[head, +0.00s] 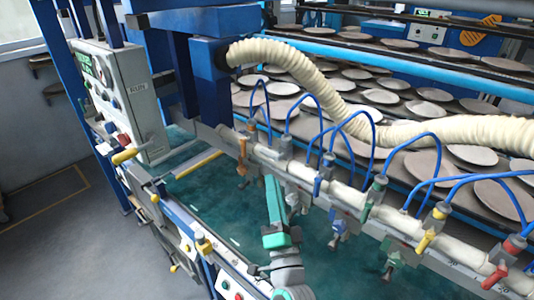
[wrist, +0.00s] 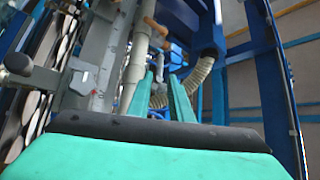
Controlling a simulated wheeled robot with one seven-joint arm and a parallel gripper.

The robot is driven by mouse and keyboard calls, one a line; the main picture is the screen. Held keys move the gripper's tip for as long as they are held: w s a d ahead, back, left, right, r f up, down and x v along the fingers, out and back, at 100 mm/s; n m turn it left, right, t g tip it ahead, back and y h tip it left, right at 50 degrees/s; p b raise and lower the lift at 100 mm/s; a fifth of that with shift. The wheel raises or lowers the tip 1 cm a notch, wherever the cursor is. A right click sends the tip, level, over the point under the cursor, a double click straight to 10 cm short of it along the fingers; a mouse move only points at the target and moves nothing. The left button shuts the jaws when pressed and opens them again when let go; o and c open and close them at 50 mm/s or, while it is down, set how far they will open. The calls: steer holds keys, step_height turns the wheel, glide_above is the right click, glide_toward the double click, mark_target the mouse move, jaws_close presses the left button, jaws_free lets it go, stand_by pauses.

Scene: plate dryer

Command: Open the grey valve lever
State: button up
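The grey valve lever (head: 286,146) is on the pale pipe rail in the head view, between an orange lever (head: 243,146) and a blue lever (head: 318,186). My gripper (head: 271,180) is below and slightly left of it, apart from it as far as I can see. In the wrist view, the two green fingers of my gripper (wrist: 162,76) stand apart with nothing visible between them. An orange lever (wrist: 156,26) shows beyond the fingertips. A grey knob-ended handle (wrist: 20,65) is at the left; I cannot tell whether it is the grey valve lever.
Green (head: 374,192), yellow (head: 431,228) and red (head: 504,262) levers follow along the rail, with blue hoses looping above. A ribbed cream hose (head: 300,70) crosses behind. A control box (head: 125,95) stands at left. Racks of plates fill the back.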

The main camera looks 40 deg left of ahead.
mark_target(268, 154)
steer(key=x, duration=1)
steer(key=shift+w+a+r, duration=0.1)
steer(key=shift+w+a, duration=0.1)
jaws_close()
